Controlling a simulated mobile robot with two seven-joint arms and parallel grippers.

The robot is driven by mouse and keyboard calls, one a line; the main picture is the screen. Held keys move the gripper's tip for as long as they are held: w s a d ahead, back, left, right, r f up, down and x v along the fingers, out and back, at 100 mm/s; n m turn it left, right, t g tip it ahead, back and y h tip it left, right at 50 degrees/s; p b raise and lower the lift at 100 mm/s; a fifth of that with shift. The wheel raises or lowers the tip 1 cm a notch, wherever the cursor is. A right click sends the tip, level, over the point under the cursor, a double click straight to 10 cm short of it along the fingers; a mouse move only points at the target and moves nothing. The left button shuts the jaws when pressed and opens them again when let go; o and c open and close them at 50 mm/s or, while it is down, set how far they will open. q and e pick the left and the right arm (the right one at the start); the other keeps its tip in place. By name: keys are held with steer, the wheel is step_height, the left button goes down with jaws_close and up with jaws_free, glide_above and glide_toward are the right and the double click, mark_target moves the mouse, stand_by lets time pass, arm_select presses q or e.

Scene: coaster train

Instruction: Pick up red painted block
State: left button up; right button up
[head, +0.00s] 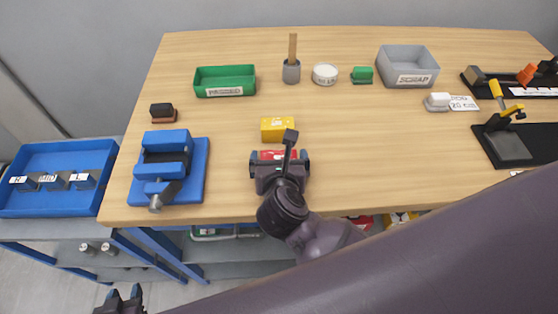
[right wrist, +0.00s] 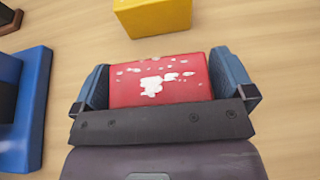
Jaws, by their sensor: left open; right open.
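The red painted block (right wrist: 160,80) lies on the wooden table, with worn white patches on its top. In the head view the red block (head: 266,154) is partly hidden by my right gripper. My right gripper (head: 280,162) is open, with one finger on each side of the block; the right wrist view also shows the gripper (right wrist: 160,90) with narrow gaps or near contact at the fingers. I cannot tell if they touch it. My left gripper (head: 122,298) is open and empty, low at the left, off the table.
A yellow block (head: 277,129) sits just beyond the red block. A blue vise (head: 199,180) stands to the left. A green tray (head: 225,80), a brush cup (head: 291,72) and a grey scrap bin (head: 408,67) stand further back. Table to the right of the block is clear.

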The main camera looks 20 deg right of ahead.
steer(key=c, duration=1)
